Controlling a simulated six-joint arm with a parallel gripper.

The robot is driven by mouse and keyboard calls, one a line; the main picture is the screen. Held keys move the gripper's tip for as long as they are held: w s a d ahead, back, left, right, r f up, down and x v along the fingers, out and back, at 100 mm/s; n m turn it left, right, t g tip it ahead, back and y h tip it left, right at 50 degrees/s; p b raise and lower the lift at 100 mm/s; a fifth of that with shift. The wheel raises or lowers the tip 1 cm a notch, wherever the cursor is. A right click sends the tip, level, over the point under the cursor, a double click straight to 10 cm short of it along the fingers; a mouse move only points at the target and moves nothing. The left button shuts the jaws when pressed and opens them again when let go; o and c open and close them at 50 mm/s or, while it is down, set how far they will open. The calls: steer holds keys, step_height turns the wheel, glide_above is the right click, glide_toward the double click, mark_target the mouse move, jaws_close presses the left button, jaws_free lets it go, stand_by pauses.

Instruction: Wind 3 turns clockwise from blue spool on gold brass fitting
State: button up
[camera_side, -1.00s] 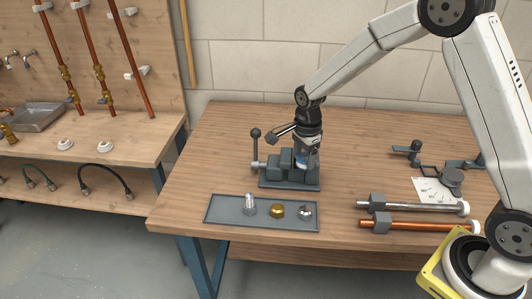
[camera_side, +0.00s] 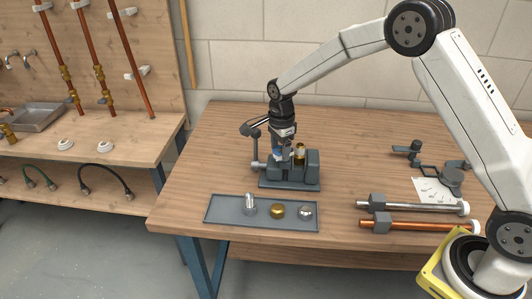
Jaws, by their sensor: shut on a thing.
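My gripper (camera_side: 284,150) is at the vise (camera_side: 291,180), pointing down over its left part. It is shut on the blue spool (camera_side: 281,155), of which only a small blue patch shows between the fingers. The gold brass fitting (camera_side: 300,151) stands upright at the vise jaws, just right of my gripper. Its lower part is hidden by the vise. Whether tape runs from the spool to the fitting is too small to tell.
A grey tray (camera_side: 229,213) in front of the vise holds a clear-silver piece (camera_side: 249,206), a gold cap (camera_side: 277,211) and a silver cap (camera_side: 306,212). A steel pipe (camera_side: 425,208) and a copper pipe (camera_side: 425,225) lie at right. The vise lever (camera_side: 255,143) rises at left.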

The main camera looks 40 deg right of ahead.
steer(key=shift+w+d, duration=0.35)
steer(key=shift+w, duration=0.25)
steer(key=shift+w+d, duration=0.3)
steer(key=shift+w, duration=0.3)
steer(key=shift+w+d+r, duration=0.1)
steer(key=shift+w+r, duration=0.05)
steer(key=shift+w, duration=0.05)
step_height(320, 180, up, 7)
steer(key=shift+w+d, duration=0.3)
steer(key=shift+d, duration=0.15)
